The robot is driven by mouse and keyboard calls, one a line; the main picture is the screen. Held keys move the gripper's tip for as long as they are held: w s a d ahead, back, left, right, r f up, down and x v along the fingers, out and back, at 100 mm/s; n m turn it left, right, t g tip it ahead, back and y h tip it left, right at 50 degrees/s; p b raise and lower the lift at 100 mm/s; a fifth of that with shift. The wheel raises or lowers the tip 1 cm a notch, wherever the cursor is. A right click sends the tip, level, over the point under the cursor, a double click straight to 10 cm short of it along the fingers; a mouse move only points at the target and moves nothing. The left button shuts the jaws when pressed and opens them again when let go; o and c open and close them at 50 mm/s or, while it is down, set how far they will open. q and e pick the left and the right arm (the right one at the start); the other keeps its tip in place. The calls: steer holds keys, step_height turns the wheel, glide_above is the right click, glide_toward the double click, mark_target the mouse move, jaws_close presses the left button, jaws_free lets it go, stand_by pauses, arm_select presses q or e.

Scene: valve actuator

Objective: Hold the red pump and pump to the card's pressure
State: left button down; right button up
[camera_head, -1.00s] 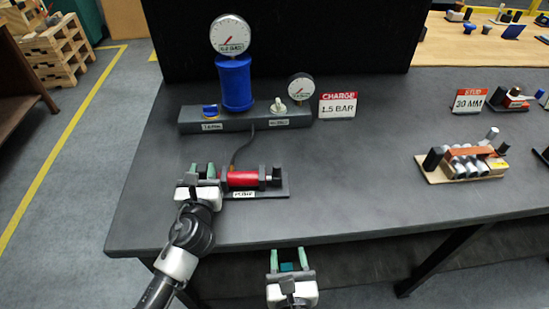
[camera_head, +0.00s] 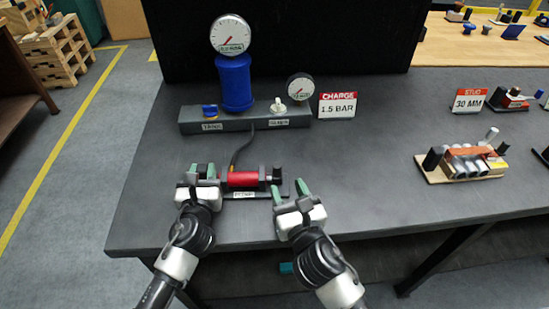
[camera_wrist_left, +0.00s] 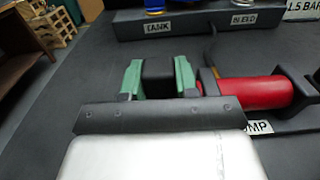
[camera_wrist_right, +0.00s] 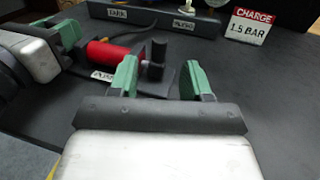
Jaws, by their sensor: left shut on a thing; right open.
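The red pump (camera_head: 243,179) lies on a dark base plate on the grey table, with a black handle at its right end; the red body also shows in the left wrist view (camera_wrist_left: 262,96). My left gripper (camera_head: 203,172) is shut on a dark block at the pump's left end, seen between green fingers in the left wrist view (camera_wrist_left: 158,78). My right gripper (camera_head: 290,190) is open, just in front and right of the pump's black handle (camera_wrist_right: 157,62). The card (camera_head: 338,105) reads CHARGE 1.5 BAR. The large gauge (camera_head: 230,35) sits on the blue tank (camera_head: 235,84).
A grey manifold (camera_head: 190,126) carries a blue valve (camera_head: 210,110), a white bleed knob (camera_head: 278,105) and a small gauge (camera_head: 300,87). A hose runs down from it to the pump.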

mark_target(277, 174)
steer(key=x, duration=1)
jaws_close()
